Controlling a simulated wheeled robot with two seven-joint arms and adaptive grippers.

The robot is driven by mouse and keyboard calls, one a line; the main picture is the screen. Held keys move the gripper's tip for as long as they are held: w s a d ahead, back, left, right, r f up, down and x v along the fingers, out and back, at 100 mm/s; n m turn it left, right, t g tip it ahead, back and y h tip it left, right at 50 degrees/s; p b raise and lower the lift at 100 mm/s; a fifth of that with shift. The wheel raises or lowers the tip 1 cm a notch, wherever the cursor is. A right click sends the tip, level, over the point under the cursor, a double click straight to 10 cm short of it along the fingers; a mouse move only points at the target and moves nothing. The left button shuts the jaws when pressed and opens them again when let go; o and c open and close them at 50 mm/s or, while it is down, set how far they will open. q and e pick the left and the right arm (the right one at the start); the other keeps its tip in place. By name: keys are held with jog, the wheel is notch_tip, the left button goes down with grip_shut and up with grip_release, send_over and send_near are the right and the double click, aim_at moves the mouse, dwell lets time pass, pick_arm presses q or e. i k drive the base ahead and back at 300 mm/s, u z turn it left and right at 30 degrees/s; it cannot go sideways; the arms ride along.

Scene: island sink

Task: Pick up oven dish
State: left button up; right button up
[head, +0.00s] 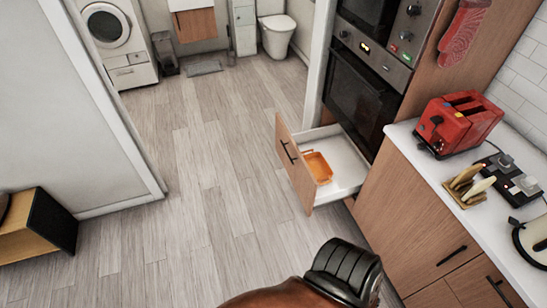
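An orange oven dish (318,167) lies in the open white-lined drawer (345,160) below the built-in oven, towards the drawer's front left. The drawer's wooden front (295,167) with its black handle partly hides the dish. Nothing is seen touching the dish.
The built-in oven (358,95) stands above the drawer. A white counter (440,165) at the right holds a red toaster (458,124) and a toast rack (467,187). Wooden floor (210,190) is clear left of the drawer.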

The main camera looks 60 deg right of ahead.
aim_at(323, 172)
jog(key=z, duration=0.15)
jog(key=i, duration=1.35)
jog(key=z, duration=1.5)
jog(key=i, duration=0.95)
jog(key=z, duration=1)
